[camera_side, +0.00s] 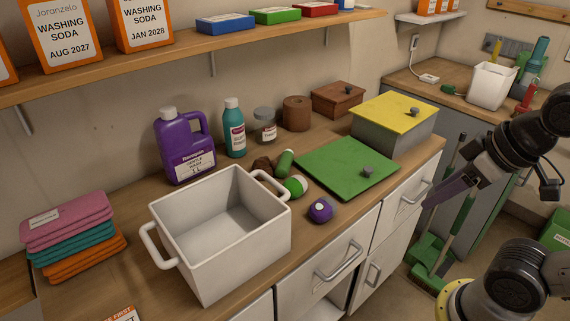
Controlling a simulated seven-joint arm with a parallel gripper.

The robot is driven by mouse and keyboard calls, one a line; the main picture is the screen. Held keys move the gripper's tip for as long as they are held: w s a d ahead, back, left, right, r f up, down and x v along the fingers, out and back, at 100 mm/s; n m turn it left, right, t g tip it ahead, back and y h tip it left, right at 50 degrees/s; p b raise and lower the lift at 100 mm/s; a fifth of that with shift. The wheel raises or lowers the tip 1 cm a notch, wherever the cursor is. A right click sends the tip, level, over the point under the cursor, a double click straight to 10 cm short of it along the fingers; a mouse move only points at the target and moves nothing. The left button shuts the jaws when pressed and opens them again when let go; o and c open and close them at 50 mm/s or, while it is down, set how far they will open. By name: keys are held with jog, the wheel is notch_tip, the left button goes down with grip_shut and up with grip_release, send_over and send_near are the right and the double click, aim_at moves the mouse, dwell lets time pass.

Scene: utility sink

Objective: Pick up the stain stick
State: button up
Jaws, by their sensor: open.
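No label naming a stain stick is readable. A green cylinder (284,163) lies tilted on the counter behind the white bin and may be the stain stick. A green-and-white rounded item (296,186) and a purple item with a pale round mark (320,210) sit in front of it. My gripper (447,188) is at the right, beyond the counter's front edge and well away from these items. It is open, with nothing seen in it; its fingers are partly hard to make out.
A white two-handled bin (215,225) stands empty at the front. A green lid (345,168) lies beside a yellow-lidded box (395,122). A purple jug (185,150), teal bottle (235,130), jar (265,128) and brown canister (296,113) stand behind. Folded cloths (72,235) are left. A shelf (200,50) overhangs.

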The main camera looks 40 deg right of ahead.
jog(key=w+d+r+n+t+h, duration=0.1)
jog(key=w+d+r+n, duration=0.1)
jog(key=w+r+n, duration=1)
jog(key=n+g+h, duration=0.2)
jog(key=n+g, duration=0.1)
jog(key=n, duration=0.9)
send_over(289, 150)
jog(key=s+a, duration=0.2)
notch_tip(289, 150, down, 26)
jog(key=shift+x, duration=2.95)
jog(key=shift+d, duration=0.1)
